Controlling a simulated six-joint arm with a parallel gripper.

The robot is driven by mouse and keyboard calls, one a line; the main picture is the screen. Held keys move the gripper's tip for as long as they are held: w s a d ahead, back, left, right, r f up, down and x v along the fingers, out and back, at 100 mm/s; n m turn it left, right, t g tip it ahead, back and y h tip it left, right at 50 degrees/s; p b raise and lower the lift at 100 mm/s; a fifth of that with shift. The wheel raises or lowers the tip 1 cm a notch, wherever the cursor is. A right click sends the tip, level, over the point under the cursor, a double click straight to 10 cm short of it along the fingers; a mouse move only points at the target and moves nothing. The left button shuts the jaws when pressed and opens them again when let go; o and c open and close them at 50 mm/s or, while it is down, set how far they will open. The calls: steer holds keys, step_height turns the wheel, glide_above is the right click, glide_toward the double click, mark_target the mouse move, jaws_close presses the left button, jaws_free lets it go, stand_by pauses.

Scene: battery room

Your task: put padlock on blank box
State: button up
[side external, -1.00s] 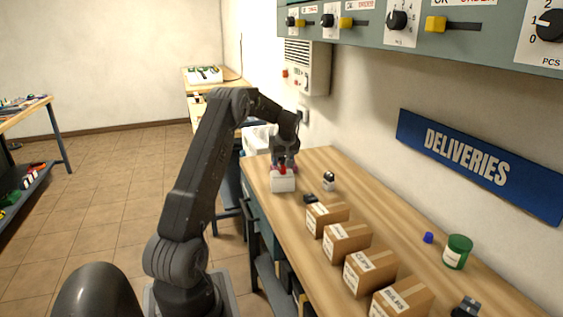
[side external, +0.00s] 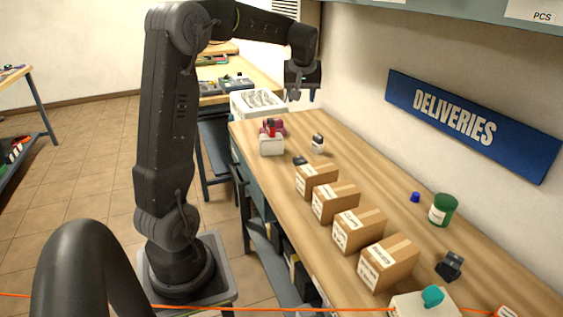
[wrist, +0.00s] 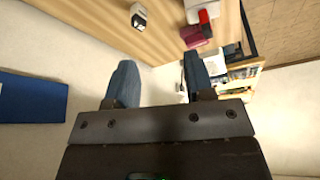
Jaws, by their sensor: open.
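A small red thing (side external: 271,127), which looks like the padlock though its shape is hard to make out, rests on top of a plain white box (side external: 271,146) at the far end of the bench. No label can be read on this box. In the wrist view the red thing (wrist: 204,18) shows against the white box (wrist: 196,9) at the top. My gripper (side external: 301,94) is raised well above the bench, to the right of the box. Its two fingers are apart in the wrist view (wrist: 160,78), with nothing between them.
A maroon thing (side external: 280,124) is behind the white box. A small white and black item (side external: 318,143) and a dark block (side external: 299,161) stand to its right. Several labelled cardboard boxes (side external: 335,202) line the bench. A green tin (side external: 442,210) stands near the wall.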

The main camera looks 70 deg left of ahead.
steer(key=s+d+r+m+t+h, duration=0.1)
steer(key=s+d+m, duration=0.2)
steer(key=d, duration=0.6)
steer(key=s+d+r+m+t, duration=0.1)
steer(key=s+d+r+m, duration=0.15)
steer(key=d, duration=0.65)
steer(key=s+d+f+m+t+h, duration=0.1)
steer(key=s+d+f+m, duration=0.1)
steer(key=s+d+m, duration=0.2)
steer(key=s+d+f+m+h, duration=0.2)
steer(key=s+d+f+m, duration=0.1)
steer(key=s+d, duration=0.5)
steer(key=shift+s+d+f+m+t, duration=0.3)
steer(key=shift+s+d+m+t, duration=0.15)
steer(key=shift+d, duration=0.55)
